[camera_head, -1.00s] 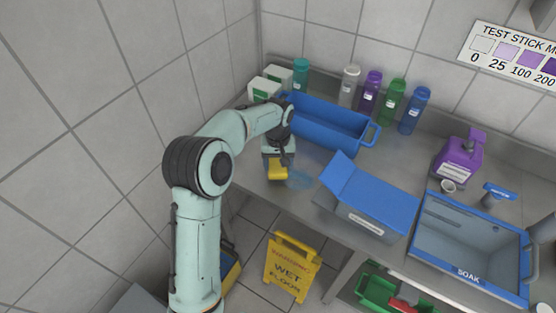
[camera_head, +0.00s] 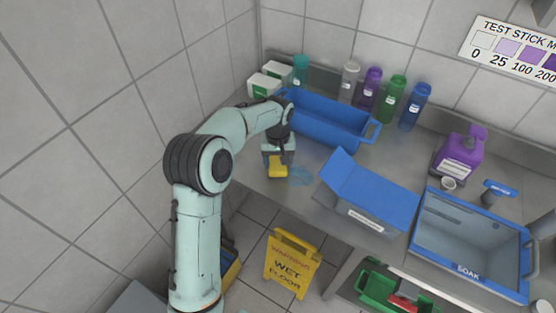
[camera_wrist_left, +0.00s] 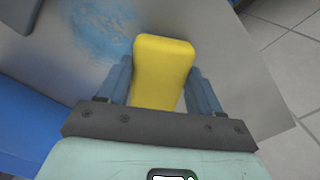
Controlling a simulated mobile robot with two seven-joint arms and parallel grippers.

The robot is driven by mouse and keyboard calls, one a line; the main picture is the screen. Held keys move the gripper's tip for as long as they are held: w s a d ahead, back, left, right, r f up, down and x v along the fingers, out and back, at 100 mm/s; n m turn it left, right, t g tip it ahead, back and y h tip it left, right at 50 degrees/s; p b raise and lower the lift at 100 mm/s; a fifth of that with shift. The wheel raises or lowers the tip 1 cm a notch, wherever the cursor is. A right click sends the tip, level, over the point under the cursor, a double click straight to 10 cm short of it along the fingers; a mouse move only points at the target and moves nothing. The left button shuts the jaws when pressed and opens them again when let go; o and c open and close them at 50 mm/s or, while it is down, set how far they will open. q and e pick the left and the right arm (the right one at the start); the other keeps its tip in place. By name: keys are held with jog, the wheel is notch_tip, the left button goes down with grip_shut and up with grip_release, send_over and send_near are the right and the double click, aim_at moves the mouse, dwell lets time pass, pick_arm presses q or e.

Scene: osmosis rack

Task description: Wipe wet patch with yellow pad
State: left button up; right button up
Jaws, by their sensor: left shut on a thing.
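The yellow pad (camera_head: 278,169) is at the front left of the steel counter, and it fills the middle of the left wrist view (camera_wrist_left: 162,70). My left gripper (camera_head: 277,158) is shut on it, with one blue finger on each side. The wet patch (camera_head: 300,176) is a bluish smear on the counter just right of the pad. In the left wrist view the patch (camera_wrist_left: 100,35) lies to the left of the pad's far end. I cannot tell whether the pad touches the counter. My right gripper is not in view.
A blue bin (camera_head: 325,121) stands behind the pad, and a box with a raised blue lid (camera_head: 368,190) stands right of the patch. The counter's front edge is close. A yellow wet floor sign (camera_head: 291,265) stands on the floor below.

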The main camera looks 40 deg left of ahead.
pick_arm(q)
jog(key=shift+f, duration=0.75)
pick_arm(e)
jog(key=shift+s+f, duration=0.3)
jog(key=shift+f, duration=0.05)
pick_arm(q)
jog(key=shift+d, duration=0.1)
